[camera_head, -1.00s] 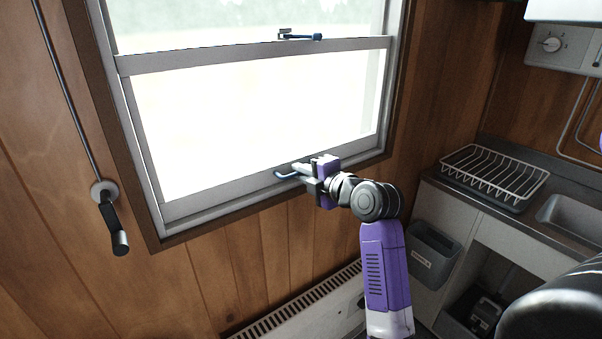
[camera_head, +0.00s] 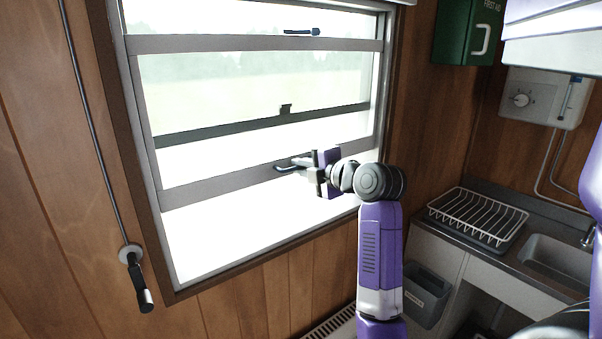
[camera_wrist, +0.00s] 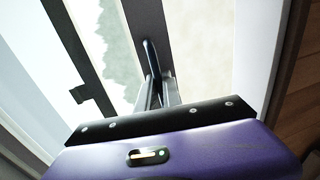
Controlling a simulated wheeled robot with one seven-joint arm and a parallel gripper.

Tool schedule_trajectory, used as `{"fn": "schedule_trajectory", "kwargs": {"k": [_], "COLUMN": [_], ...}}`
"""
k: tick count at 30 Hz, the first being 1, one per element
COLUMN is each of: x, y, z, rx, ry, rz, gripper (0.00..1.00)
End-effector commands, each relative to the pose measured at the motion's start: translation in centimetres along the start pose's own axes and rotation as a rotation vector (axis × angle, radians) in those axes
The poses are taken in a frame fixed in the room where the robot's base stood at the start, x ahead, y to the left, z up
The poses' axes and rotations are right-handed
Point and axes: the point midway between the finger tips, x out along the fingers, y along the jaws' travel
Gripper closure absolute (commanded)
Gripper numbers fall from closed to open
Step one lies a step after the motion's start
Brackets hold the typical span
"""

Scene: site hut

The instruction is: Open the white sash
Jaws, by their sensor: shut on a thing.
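The white sash (camera_head: 222,187) is the lower pane of the window. It stands partly raised, with a bright open gap between its bottom rail and the sill. My gripper (camera_head: 305,164) is shut on this handle, right of the rail's middle. In the wrist view, my gripper's fingers (camera_wrist: 163,92) close around the handle (camera_wrist: 150,55), against the dark-looking rail.
A dark crossbar (camera_head: 205,133) with a small catch (camera_head: 286,109) shows through the glass. A crank handle (camera_head: 139,283) hangs on the wall at left. A dish rack (camera_head: 478,216), a sink, a heater box (camera_head: 530,98) and a green first aid box (camera_head: 462,30) are at right.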

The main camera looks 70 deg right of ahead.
Motion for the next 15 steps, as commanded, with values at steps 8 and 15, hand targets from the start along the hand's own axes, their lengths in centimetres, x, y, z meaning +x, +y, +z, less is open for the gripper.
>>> {"fn": "schedule_trajectory", "kwargs": {"k": [8,15], "x": [-0.09,-0.07], "y": [0.17,0.14], "z": [0.09,0.06], "rx": [0.0,0.0], "ry": [-0.002,-0.002], "rz": [0.001,0.001], "gripper": [1.0,0.81]}}
